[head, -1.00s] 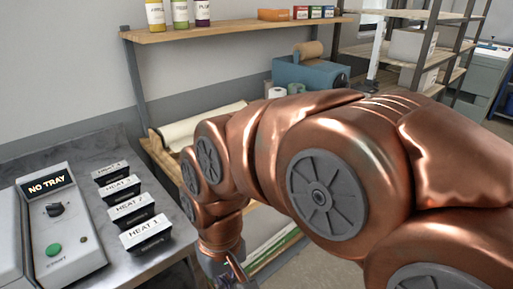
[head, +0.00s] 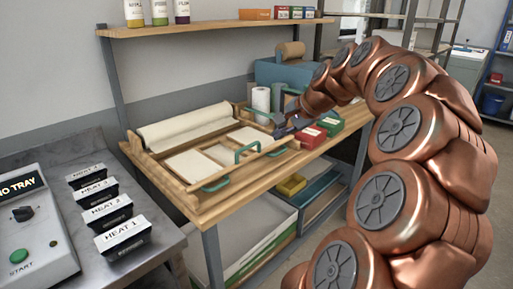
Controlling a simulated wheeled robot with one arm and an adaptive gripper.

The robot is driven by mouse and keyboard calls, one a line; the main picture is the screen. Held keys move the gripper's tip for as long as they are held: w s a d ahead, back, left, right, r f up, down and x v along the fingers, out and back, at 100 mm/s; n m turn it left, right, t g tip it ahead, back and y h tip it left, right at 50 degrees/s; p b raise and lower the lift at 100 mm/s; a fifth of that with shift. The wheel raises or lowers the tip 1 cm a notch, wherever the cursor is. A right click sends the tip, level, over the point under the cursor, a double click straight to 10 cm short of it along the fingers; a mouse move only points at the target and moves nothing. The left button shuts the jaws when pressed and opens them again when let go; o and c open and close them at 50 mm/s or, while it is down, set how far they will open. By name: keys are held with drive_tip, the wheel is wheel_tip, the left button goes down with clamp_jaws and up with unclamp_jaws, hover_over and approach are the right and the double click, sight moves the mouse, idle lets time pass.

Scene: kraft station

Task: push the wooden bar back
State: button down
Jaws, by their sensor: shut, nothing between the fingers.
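A pale wooden bar (head: 232,166) seems to lie along the front of the wooden bench, running from front left toward my gripper at back right. Which of the wooden strips is the loose bar is hard to tell at this size. Green handles (head: 247,151) stand by it. My gripper (head: 281,132) is shut and empty, at the right end of this strip, left of a red box (head: 313,136). Whether its fingertips touch the bar cannot be told. My arm reaches in from the right.
A cream roll (head: 185,126) lies at the back of the bench (head: 245,185). Flat pale sheets (head: 190,166) lie in front of it. A green box (head: 329,121), white rolls (head: 261,100) and a blue bin (head: 282,75) stand near my gripper. A shelf (head: 200,29) hangs above.

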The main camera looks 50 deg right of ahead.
drive_tip(key=w+r+p+x, duration=0.1)
drive_tip(key=p+x, duration=0.1)
drive_tip(key=x, duration=1.1)
drive_tip(key=shift+w+r+p, duration=0.25)
drive_tip(key=shift+w+p, duration=0.15)
drive_tip(key=shift+w, duration=0.05)
drive_tip(key=shift+d, duration=0.1)
drive_tip(key=shift+w, duration=0.1)
